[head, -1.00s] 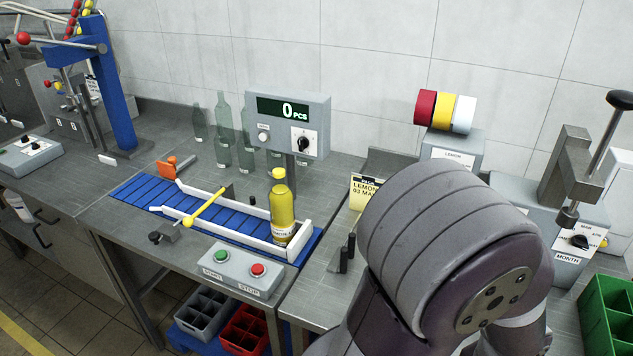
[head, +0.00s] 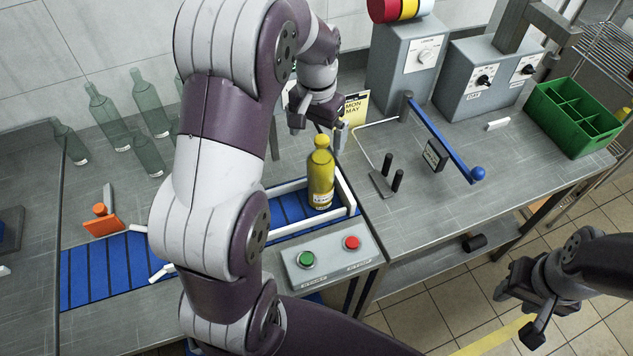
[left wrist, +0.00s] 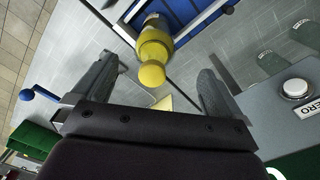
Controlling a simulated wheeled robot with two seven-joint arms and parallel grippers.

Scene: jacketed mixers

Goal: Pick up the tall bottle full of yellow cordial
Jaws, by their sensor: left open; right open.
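The tall bottle of yellow cordial (head: 320,182) stands upright at the right end of the blue conveyor, between white rails. It has a yellow cap and a pale label. My left gripper (head: 319,128) is open, close above and behind the bottle's cap. In the left wrist view the bottle (left wrist: 155,45) lies beyond the open fingers (left wrist: 158,88), its cap lined up with the gap between them. The bottle is not held. My right gripper (head: 517,311) is open and empty at the lower right, over the floor in front of the bench.
A control box (head: 325,263) with green and red buttons stands in front of the conveyor. Several empty glass bottles (head: 150,115) stand at the back left. A blue-handled lever (head: 440,140), grey machines and a green crate (head: 572,118) are to the right. My left arm hides the conveyor's middle.

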